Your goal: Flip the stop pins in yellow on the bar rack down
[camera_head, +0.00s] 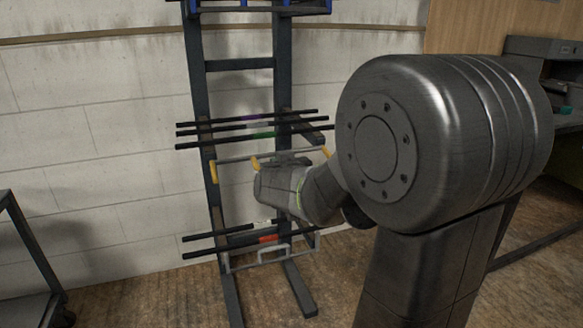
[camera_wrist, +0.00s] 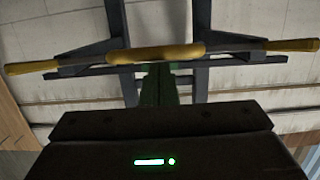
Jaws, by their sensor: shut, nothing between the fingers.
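The dark bar rack (camera_head: 199,95) stands against the wall. A thin crossbar on it carries yellow parts: one at the left end (camera_head: 213,171), one near the middle (camera_head: 255,163) and one at the right end (camera_head: 326,152), beside my arm. In the wrist view the crossbar shows a yellow middle piece (camera_wrist: 155,54) and yellow ends (camera_wrist: 32,68) and (camera_wrist: 290,45). My gripper (camera_head: 288,158) is at the crossbar, shut and empty. In the wrist view its fingers (camera_wrist: 157,75) point at the yellow middle piece; I cannot tell whether they touch it.
Several black bars (camera_head: 225,126) lie on the rack above the crossbar. More bars (camera_head: 215,237) lie on a lower level. A dark cart (camera_head: 28,270) stands at the left. My arm hides part of the rack's right side.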

